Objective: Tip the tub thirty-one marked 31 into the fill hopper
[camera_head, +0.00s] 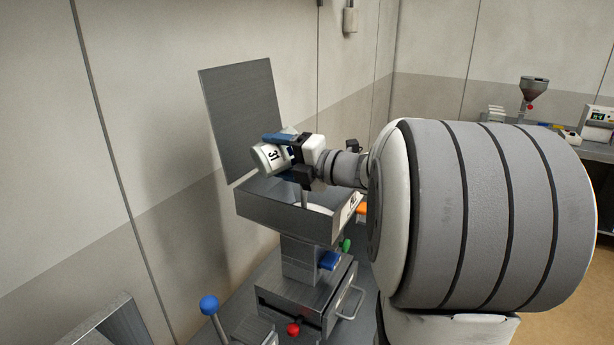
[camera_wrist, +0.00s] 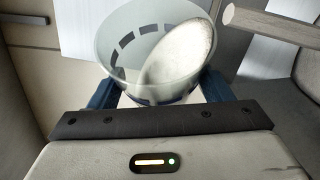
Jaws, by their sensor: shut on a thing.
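The tub thirty-one (camera_head: 268,157), white with a black 31, is held tilted by my gripper (camera_head: 287,152) above a grey open-topped metal box (camera_head: 285,217) with a raised lid. In the wrist view the blue fingers stand either side of the clear-walled tub (camera_wrist: 125,62). A pale mass (camera_wrist: 182,52) shows inside it, slanted toward the right wall. The box looks like the fill hopper, but its label is too small to read. Something white shows inside the box, partly hidden. I see no stream falling from the tub.
The upright lid (camera_head: 242,118) stands just behind the tub. Below the box are a drawer with a handle (camera_head: 350,302), a red knob (camera_head: 293,329) and a blue-balled lever (camera_head: 209,304). A funnel-shaped hopper (camera_head: 534,90) stands on the far right bench. My arm hides much of the right side.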

